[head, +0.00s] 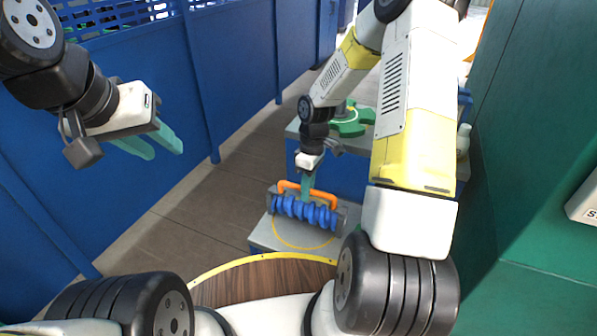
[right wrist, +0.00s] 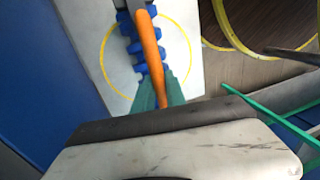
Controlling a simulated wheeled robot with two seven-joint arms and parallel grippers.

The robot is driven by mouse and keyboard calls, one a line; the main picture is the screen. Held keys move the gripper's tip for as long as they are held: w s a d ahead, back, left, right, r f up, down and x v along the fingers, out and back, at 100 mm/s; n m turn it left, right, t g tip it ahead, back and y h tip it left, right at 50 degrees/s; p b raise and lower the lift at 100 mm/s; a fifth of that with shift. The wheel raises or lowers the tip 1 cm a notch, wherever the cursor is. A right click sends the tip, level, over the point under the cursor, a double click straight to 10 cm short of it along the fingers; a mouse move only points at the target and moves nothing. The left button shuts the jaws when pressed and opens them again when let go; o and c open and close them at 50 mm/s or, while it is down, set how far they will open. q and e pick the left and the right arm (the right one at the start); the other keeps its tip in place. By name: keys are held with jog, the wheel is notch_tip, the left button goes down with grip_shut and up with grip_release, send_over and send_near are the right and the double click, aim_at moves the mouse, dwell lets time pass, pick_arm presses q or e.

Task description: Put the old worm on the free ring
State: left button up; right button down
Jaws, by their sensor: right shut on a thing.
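The worm (head: 304,209) is a blue ribbed screw in a grey frame with an orange handle (head: 308,188). My right gripper (head: 307,195) is shut on that handle. In the right wrist view, its green fingers (right wrist: 159,88) close on the orange bar (right wrist: 150,45), with blue ribs (right wrist: 133,48) showing beside it. A thin yellow ring (head: 290,245) is marked on the grey stand top; the worm covers its far part. In the right wrist view the ring (right wrist: 104,62) surrounds part of the worm. I cannot tell whether the worm touches the stand. My left gripper (head: 166,149) is open and empty.
A green lobed part (head: 350,124) lies on a grey-topped blue bench behind the stand. A pale bottle (head: 463,141) stands at that bench's right. A blue wall (head: 130,85) runs along the left, a green panel (head: 540,130) along the right. The floor between is clear.

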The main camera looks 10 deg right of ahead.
jog(key=shift+f, duration=0.3)
dwell(0.5)
jog(key=c, duration=1.3)
grip_release()
jog(key=s+d+r+m+t, duration=0.1)
jog(key=s+r+m+t, duration=0.1)
jog(key=r, duration=0.9)
jog(key=s+r+m+t, duration=0.1)
jog(key=s+r+m, duration=0.15)
jog(key=r, duration=0.95)
jog(key=s+r+m+t, duration=0.1)
jog(key=s+r+m, duration=0.1)
jog(key=s+r, duration=0.1)
jog(key=s+a+r+m+t, duration=0.1)
jog(key=s+r+m+t, duration=0.1)
jog(key=s, duration=0.3)
jog(key=s+r+m+t+y, duration=0.1)
jog(key=s+r+m+t, duration=0.1)
jog(key=s+r, duration=0.2)
jog(key=shift+s+a, duration=0.2)
jog(key=shift+s, duration=0.3)
